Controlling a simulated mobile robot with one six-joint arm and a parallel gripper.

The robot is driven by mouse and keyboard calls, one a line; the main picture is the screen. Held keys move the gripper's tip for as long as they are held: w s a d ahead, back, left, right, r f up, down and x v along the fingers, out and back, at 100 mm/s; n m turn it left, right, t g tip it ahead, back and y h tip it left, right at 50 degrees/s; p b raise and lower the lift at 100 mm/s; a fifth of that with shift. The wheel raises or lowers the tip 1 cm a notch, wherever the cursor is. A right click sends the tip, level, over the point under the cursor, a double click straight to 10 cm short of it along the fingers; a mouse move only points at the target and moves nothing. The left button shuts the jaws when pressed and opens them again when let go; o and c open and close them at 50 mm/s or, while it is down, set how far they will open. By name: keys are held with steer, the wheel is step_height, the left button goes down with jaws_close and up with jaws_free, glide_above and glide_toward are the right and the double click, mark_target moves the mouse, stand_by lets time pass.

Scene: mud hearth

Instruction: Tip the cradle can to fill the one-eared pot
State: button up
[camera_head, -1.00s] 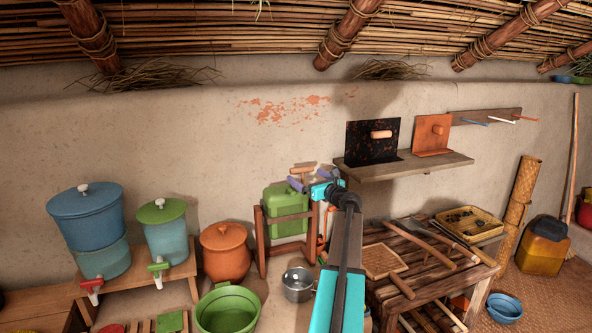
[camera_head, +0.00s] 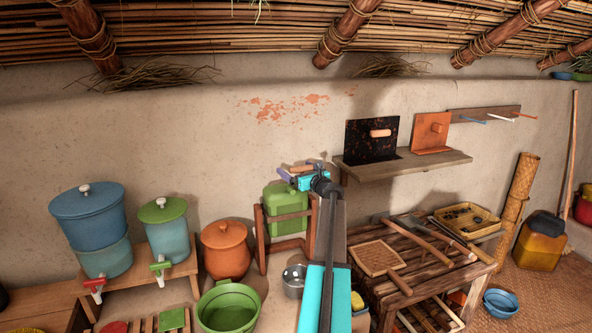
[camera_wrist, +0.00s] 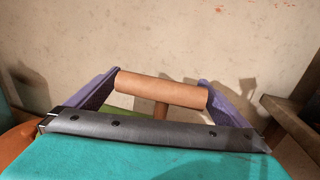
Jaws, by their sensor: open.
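The green cradle can (camera_head: 284,212) stands upright in its wooden cradle (camera_head: 262,232) against the wall, its right side partly hidden by my arm. A wooden T-shaped handle (camera_head: 303,167) shows above it, and in the wrist view the handle's crossbar (camera_wrist: 160,90) lies lengthwise across the gap between my purple fingers. My gripper (camera_head: 299,174) is open, with one finger by each end of the crossbar; I cannot tell whether they touch it.
An orange lidded pot (camera_head: 226,252) and a green basin (camera_head: 229,309) stand left of the cradle. A slatted table (camera_head: 425,262) with tools and a tray is at right. A shelf (camera_head: 405,166) juts from the wall right of my gripper.

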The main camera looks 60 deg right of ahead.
steer(key=c, duration=1.2)
